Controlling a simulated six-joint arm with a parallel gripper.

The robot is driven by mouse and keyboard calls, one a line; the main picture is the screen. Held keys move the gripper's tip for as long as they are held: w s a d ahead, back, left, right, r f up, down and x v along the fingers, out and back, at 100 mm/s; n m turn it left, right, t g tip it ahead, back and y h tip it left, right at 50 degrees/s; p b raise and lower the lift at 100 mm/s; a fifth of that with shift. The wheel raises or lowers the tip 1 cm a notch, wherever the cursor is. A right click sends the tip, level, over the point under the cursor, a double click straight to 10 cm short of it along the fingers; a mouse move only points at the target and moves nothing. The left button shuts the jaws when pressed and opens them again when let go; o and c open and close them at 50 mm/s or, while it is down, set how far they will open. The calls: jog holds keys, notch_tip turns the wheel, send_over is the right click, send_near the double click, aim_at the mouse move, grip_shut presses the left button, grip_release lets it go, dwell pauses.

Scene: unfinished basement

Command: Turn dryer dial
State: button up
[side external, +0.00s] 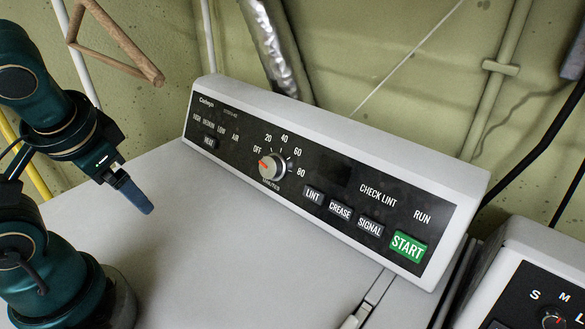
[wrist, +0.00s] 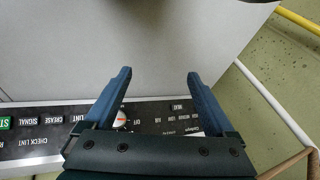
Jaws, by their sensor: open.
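The dryer dial (side external: 271,166) is a round silver knob with a red-orange pointer on the black control panel (side external: 335,176). Its pointer is turned toward the left, near the OFF mark. In the wrist view the dial (wrist: 120,121) is partly hidden behind the left finger and the gripper body. My gripper (side external: 146,208) is above the dryer top, to the left of the dial and apart from it. In the wrist view my gripper (wrist: 159,75) has its two blue fingers spread wide, with nothing between them.
The dryer top (side external: 215,235) is bare and clear in front of the panel. Several buttons, including a green START button (side external: 407,245), lie right of the dial. A second appliance (side external: 540,265) stands at lower right. A wooden frame (side external: 120,45) hangs at upper left.

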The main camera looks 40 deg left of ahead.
aim_at(269, 172)
jog(key=w+a+m+g+y, duration=0.2)
jog(key=a+y, duration=0.4)
jog(key=a, duration=0.2)
jog(key=w+r+m+t+y, duration=0.3)
jog(key=w+m+t+y, duration=0.15)
jog(key=w, duration=0.35)
jog(key=w+d+f+m+t+h, duration=0.2)
jog(key=w+d+f+m+t, duration=0.1)
jog(key=d+f+m, duration=0.1)
jog(key=w+d+f+m+t+h, duration=0.2)
jog(key=w+d+f+m+t, duration=0.1)
jog(key=m, duration=0.4)
jog(key=w+d+f+m+t+h, duration=0.2)
jog(key=d+f+m+t+h, duration=0.1)
jog(key=d+f+m+t, duration=0.2)
jog(key=shift+w+d+f+m, duration=0.1)
jog(key=shift+w+d+f, duration=0.1)
jog(key=shift+d, duration=0.25)
jog(key=shift+w+d+f+m, duration=0.1)
jog(key=shift+d+f, duration=0.05)
jog(key=shift+d, duration=0.3)
jog(key=shift+w+d+f+m, duration=0.1)
jog(key=shift+d+f, duration=0.1)
jog(key=shift+d, duration=0.25)
jog(key=shift+x, duration=2.45)
jog(key=shift+r, duration=0.1)
jog(key=shift+c, duration=0.3)
